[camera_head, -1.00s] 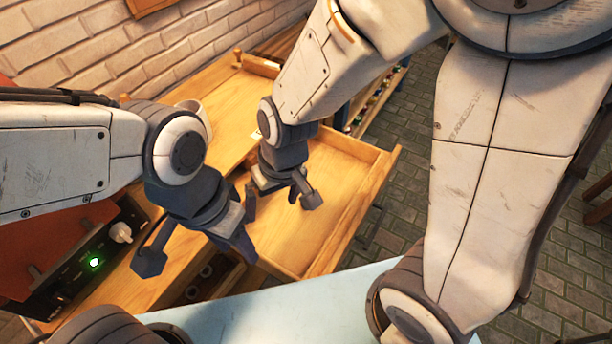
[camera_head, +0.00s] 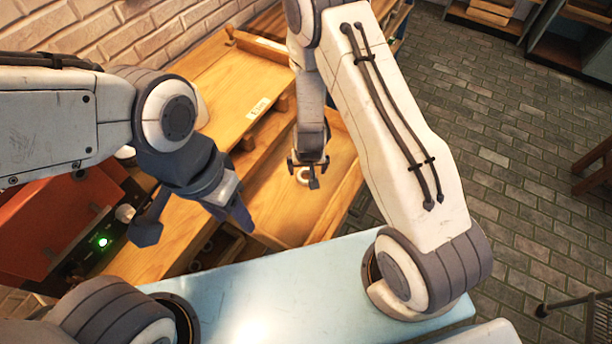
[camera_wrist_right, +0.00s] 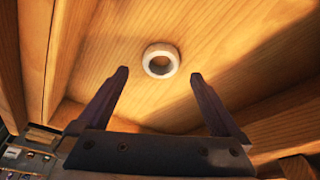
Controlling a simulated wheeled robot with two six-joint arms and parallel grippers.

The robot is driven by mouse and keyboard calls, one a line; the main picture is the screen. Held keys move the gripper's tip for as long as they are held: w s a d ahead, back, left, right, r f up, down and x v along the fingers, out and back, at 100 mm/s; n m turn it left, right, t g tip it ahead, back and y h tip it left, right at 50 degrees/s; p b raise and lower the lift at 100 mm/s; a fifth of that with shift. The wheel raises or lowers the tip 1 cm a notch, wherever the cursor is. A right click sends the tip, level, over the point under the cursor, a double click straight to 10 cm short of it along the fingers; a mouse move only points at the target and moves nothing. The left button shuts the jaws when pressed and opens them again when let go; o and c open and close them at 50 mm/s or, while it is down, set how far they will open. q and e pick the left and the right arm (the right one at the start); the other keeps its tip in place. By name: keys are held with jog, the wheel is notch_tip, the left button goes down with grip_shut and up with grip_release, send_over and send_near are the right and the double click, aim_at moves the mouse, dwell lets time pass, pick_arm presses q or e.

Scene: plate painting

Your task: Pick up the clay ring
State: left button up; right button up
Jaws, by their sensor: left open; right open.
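The clay ring is a small pale ring (camera_wrist_right: 161,60) lying flat on the wooden floor of an open drawer (camera_wrist_right: 130,95). In the head view the ring (camera_head: 303,175) shows partly, just under my right gripper (camera_head: 307,172). In the right wrist view my right gripper (camera_wrist_right: 157,82) is open and empty, its two dark fingers spread on either side below the ring, apart from it. My left gripper (camera_head: 196,226) is open and empty, over the wooden worktop left of the drawer.
Drawer walls (camera_head: 340,190) stand close around the ring. An orange-red box with a knob and green light (camera_head: 60,225) stands at the left. A pale blue surface (camera_head: 270,295) lies in front. A brick wall (camera_head: 110,35) is behind.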

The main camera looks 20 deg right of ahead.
aim_at(306, 175)
jog(key=p+x, duration=0.1)
jog(key=x, duration=0.4)
jog(key=shift+w, duration=0.2)
jog(key=c, duration=1.3)
